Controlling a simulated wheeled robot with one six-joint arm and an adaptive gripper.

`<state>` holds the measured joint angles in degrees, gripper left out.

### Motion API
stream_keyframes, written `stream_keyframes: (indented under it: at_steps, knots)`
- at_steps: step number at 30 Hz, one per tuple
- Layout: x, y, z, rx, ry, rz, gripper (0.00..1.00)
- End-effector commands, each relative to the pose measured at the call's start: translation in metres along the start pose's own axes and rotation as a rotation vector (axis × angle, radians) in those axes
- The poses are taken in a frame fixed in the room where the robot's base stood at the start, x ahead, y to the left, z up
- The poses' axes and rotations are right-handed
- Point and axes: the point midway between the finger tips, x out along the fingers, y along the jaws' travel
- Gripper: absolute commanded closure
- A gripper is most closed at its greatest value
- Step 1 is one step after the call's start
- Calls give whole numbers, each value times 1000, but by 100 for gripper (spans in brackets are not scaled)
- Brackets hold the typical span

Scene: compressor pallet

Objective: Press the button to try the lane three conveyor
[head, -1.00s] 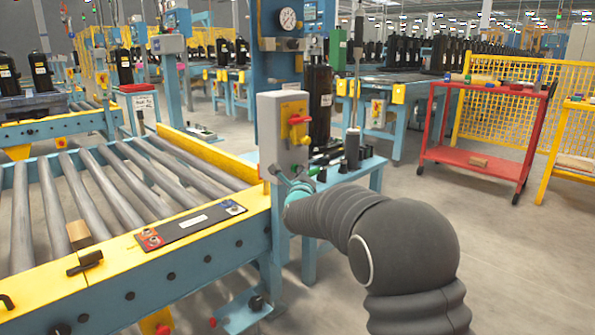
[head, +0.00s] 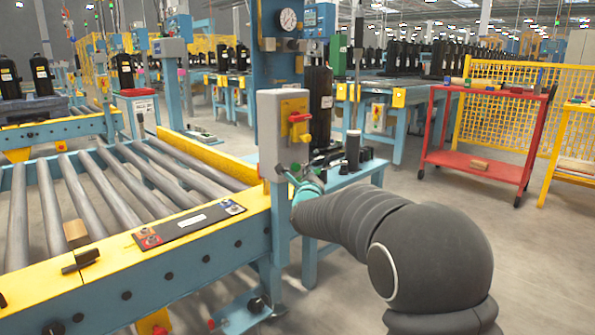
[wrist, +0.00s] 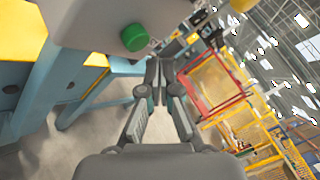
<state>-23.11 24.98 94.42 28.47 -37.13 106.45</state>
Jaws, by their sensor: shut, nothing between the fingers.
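A grey control box (head: 284,130) with a red handle on a yellow plate (head: 294,117) stands at the end of the roller conveyor (head: 100,190). A round green button (wrist: 134,37) sits on a grey housing in the wrist view, at upper left, left of and apart from my fingertips. I do not make out the green button in the head view. My gripper (head: 288,173) is at the lower edge of the control box; I cannot tell if it touches. In the wrist view my gripper (wrist: 157,76) is shut and empty. No lane number is readable.
A dark plate (head: 190,222) with red and blue parts lies on the conveyor's yellow rail. A wooden block (head: 76,233) sits nearby. A blue bench (head: 350,172) with dark parts stands behind my arm. A red cart (head: 480,165) stands right on open floor.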

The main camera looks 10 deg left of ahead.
Motion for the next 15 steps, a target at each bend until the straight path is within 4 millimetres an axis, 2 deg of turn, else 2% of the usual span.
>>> stream_keyframes:
  at_steps: [15]
  knots:
    - [-29, -20, -21, -1, 0, 0, 100]
